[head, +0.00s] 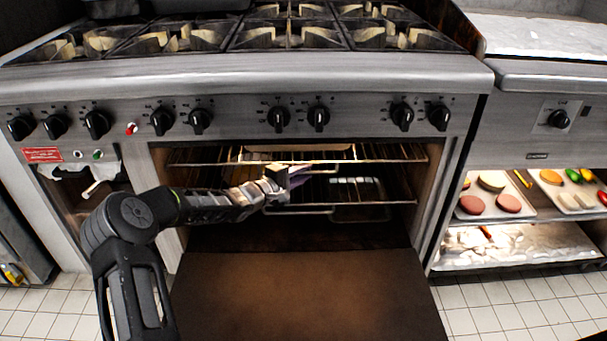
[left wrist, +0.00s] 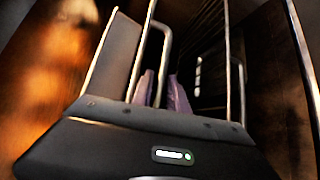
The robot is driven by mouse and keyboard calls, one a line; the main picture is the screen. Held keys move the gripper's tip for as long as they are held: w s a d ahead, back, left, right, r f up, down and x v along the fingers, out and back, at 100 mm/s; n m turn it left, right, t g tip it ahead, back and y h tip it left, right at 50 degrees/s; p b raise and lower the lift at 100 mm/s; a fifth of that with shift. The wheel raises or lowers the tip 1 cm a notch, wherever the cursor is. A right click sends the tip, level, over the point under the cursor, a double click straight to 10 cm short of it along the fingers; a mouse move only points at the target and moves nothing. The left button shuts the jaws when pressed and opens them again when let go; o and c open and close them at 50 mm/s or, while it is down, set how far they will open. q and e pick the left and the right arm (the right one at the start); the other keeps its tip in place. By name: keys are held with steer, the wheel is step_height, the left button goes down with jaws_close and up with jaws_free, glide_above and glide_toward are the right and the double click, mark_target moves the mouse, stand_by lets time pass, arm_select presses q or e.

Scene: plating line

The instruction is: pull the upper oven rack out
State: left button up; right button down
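The upper oven rack (head: 391,159) is a wire shelf inside the open oven, with a pan (head: 300,147) on it. A wire loop hangs at its front middle. My left gripper (head: 288,178) reaches into the oven opening at this loop. In the left wrist view, its two purplish fingers (left wrist: 163,92) stand a small gap apart, with a wire bar (left wrist: 163,58) running between them. Whether they press on the bar is unclear. My right gripper is in neither view.
A lower rack (head: 395,203) with a slotted tray-like piece (head: 357,189) lies below. The oven door (head: 310,295) is folded down in front. Knobs line the panel above. At right, trays (head: 540,206) of food stand on a shelf. White tile floor (head: 535,312) is clear there.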

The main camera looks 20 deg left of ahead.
arm_select(q)
jaws_close()
stand_by(1.4)
